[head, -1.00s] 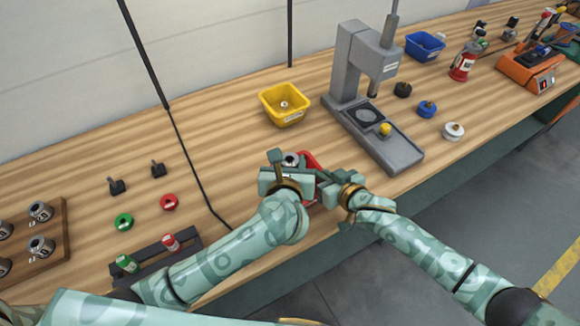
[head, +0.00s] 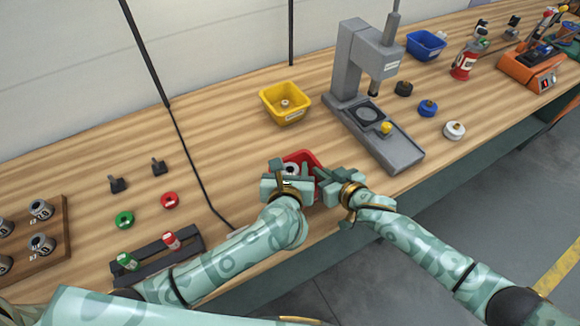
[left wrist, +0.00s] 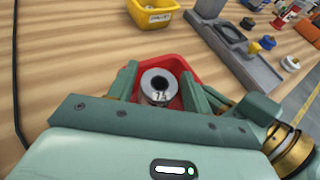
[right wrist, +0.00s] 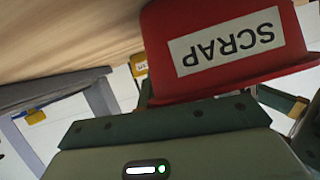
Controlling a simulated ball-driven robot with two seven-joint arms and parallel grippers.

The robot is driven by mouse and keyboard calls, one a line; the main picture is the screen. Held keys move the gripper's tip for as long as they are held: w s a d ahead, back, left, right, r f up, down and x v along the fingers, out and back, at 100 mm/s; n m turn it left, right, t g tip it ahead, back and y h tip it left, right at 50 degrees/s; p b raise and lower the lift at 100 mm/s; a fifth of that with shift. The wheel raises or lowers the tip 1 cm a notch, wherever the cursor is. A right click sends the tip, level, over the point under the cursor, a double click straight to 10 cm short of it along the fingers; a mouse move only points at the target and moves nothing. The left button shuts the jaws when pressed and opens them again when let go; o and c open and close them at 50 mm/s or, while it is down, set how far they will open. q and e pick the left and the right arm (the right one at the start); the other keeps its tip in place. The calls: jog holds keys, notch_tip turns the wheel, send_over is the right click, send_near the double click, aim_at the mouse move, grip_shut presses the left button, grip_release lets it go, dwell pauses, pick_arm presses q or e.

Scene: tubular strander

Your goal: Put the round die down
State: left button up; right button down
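The round die (head: 291,168) is a short silver cylinder with a dark bore and a number on its side. In the left wrist view the die (left wrist: 160,88) sits upright between my left gripper's fingertips (left wrist: 160,84), which lie close along both its sides. My left gripper (head: 290,170) is over the red scrap bin (head: 305,158), and the die is inside the bin's outline. Whether it touches the floor is hidden. My right gripper (head: 325,176) is at the bin's right side. In the right wrist view the bin (right wrist: 225,50) covers most of its fingers.
A yellow bin (head: 284,104) stands behind. A grey press (head: 375,125) with a yellow-topped piece stands to the right. A dark rack (head: 157,256) with green and red pieces lies front left. A black cable (head: 195,180) crosses the bench. Bare wood lies behind the scrap bin.

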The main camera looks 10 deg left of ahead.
pick_arm(q)
jog(key=shift+o, duration=0.5)
pick_arm(e)
jog(key=shift+f, duration=0.1)
pick_arm(q)
jog(key=shift+r, duration=0.15)
jog(key=shift+r, duration=0.35)
pick_arm(e)
jog(key=c, duration=1.6)
grip_release()
pick_arm(q)
jog(key=v, duration=0.7)
jog(key=shift+s+r, duration=0.2)
jog(key=shift+r, duration=0.05)
pick_arm(e)
jog(key=shift+o, duration=0.2)
